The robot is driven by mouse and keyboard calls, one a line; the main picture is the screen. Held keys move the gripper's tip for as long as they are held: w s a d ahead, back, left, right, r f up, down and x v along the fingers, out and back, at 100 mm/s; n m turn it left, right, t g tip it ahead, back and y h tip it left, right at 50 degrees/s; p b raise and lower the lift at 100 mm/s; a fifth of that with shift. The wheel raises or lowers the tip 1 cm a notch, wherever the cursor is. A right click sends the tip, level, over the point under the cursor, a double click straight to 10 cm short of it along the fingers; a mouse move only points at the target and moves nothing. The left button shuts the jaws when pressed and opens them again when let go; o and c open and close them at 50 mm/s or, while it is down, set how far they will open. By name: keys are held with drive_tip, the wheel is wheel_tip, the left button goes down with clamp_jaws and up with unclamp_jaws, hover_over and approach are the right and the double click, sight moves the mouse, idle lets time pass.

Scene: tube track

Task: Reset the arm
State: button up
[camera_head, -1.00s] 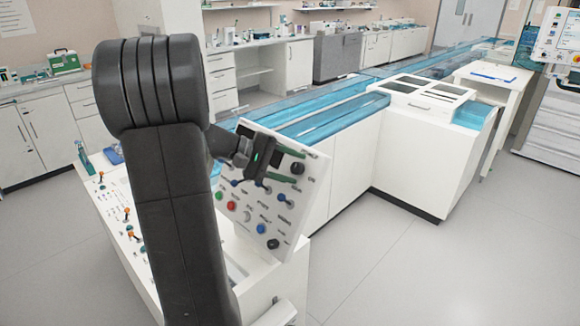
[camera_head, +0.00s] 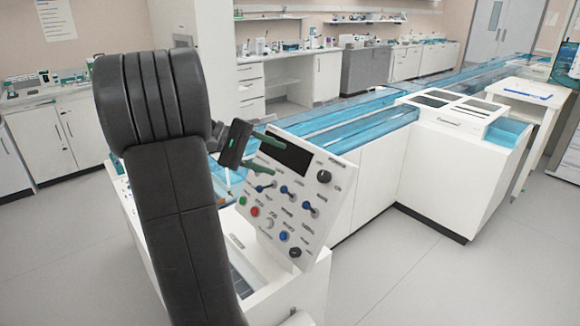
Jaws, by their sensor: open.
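My gripper (camera_head: 266,153) shows in the head view just right of my dark arm. Its two green fingers are spread apart and nothing is between them. They lie in front of the upper left part of a tilted white control panel (camera_head: 322,221). The panel has a dark display (camera_head: 285,156), several blue knobs, a green button (camera_head: 242,200), a red button (camera_head: 255,211) and black knobs. I cannot tell whether the fingers touch the panel. My arm hides part of the console behind it.
A long white bench with a blue-covered track (camera_head: 345,122) runs to the back right. A white cabinet with a hatched top (camera_head: 455,113) stands at the right. Lab counters (camera_head: 60,150) line the back left. Grey floor (camera_head: 430,285) is open at the front right.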

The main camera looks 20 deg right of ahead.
sight(321, 176)
drive_tip(key=shift+v, duration=0.8)
drive_tip(key=shift+d, duration=0.1)
drive_tip(key=p+x, duration=0.1)
drive_tip(key=x, duration=1.2)
drive_tip(key=shift+s+d+f+p, duration=0.1)
drive_tip(key=shift+d+f+p, duration=0.05)
drive_tip(key=shift+d+p, duration=0.2)
